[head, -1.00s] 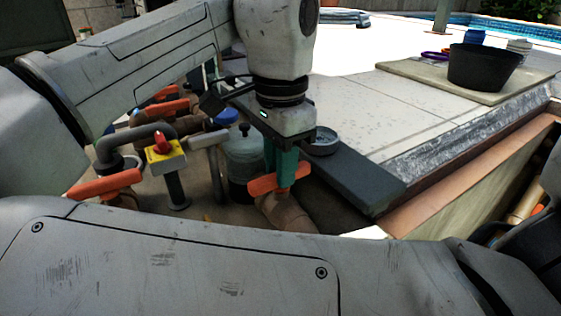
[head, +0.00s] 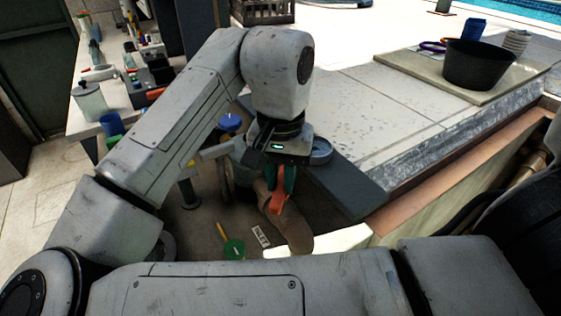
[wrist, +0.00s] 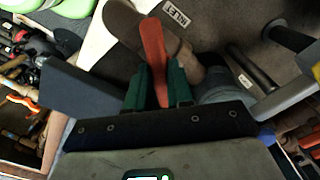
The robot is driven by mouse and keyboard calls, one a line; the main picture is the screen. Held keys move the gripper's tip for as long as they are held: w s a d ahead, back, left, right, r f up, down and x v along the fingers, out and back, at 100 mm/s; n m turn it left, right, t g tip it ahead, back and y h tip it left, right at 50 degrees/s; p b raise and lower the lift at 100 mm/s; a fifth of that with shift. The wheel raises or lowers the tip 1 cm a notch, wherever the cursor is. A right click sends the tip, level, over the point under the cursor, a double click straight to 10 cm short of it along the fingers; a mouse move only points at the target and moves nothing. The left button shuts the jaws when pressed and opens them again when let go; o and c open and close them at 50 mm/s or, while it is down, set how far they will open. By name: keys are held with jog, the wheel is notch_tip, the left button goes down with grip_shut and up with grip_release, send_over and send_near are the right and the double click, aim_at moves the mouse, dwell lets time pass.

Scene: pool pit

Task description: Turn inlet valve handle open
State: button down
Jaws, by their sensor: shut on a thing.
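The orange valve handle (head: 279,200) sits on a brown pipe (head: 297,236) in the pit, beside a small label plate (head: 261,236). My gripper (head: 284,182) reaches down from above, its green fingers shut on the handle. In the wrist view, the handle (wrist: 153,48) is a long orange-red lever between the green fingertips (wrist: 158,88), its far end sticking out past them over the brown pipe. The label (wrist: 177,14) there appears to read INLET, seen upside down. In the head view the handle lies roughly along the pipe. The valve body is mostly hidden by the handle and fingers.
A dark slab (head: 338,188) with a round grey gauge-like part (head: 320,152) is close right of my gripper. A black bucket (head: 478,66) stands on the board (head: 410,66). A cluttered bench (head: 82,110) is at left.

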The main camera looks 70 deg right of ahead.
aim_at(281, 183)
jog(key=n+p, duration=0.1)
jog(key=p, duration=0.1)
jog(key=n+p, duration=0.4)
jog(key=shift+r, duration=0.35)
jog(key=n+p, duration=0.3)
jog(key=shift+f, duration=0.2)
jog(key=shift+f+n, duration=0.1)
jog(key=shift+n, duration=0.3)
jog(key=c, duration=1)
grip_release()
notch_tip(281, 183, up, 11)
jog(key=p, duration=0.1)
jog(key=shift+f, duration=0.15)
